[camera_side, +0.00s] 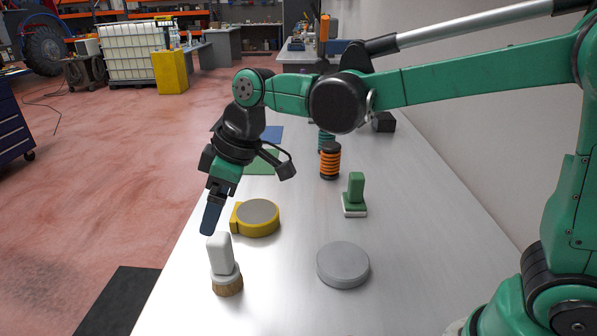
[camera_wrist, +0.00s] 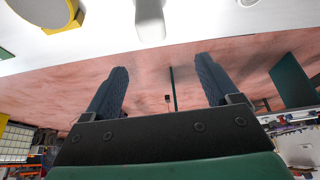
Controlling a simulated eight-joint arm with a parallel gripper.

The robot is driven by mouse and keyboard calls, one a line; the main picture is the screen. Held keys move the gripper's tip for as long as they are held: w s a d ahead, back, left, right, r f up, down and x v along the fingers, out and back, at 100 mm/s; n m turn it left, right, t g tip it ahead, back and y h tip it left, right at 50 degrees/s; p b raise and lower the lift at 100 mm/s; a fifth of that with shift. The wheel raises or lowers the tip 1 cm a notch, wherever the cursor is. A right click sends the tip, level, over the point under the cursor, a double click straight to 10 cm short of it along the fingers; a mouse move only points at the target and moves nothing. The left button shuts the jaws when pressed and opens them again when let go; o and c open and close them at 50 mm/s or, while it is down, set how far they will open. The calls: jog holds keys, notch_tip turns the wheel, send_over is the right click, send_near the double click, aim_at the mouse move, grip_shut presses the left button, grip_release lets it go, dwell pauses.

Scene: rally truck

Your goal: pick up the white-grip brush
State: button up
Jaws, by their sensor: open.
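The white-grip brush (camera_side: 221,257) stands upright on the bench, bristles down, near the bench's left edge in the side view. Its white grip also shows at the top middle of the wrist view (camera_wrist: 150,20). My gripper (camera_side: 210,222) is open and empty. In the side view its fingers hang just above and slightly left of the top of the grip, and I cannot tell the exact gap. In the wrist view the two dark blue fingers (camera_wrist: 160,82) are spread wide, with the grip beyond them and not between them.
A yellow tape measure-like disc (camera_side: 257,217) lies behind the brush. A grey round disc (camera_side: 343,264) lies to its right. A green-handled block (camera_side: 355,195) and an orange-black cylinder (camera_side: 330,161) stand farther back. The bench's left edge is close to the brush.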

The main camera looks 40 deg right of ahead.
aim_at(216, 250)
jog(key=f, duration=0.4)
jog(key=shift+w+d+f, duration=0.2)
jog(key=shift+d+f, duration=0.1)
jog(key=shift+f, duration=0.05)
jog(key=shift+x, duration=2.8)
grip_shut()
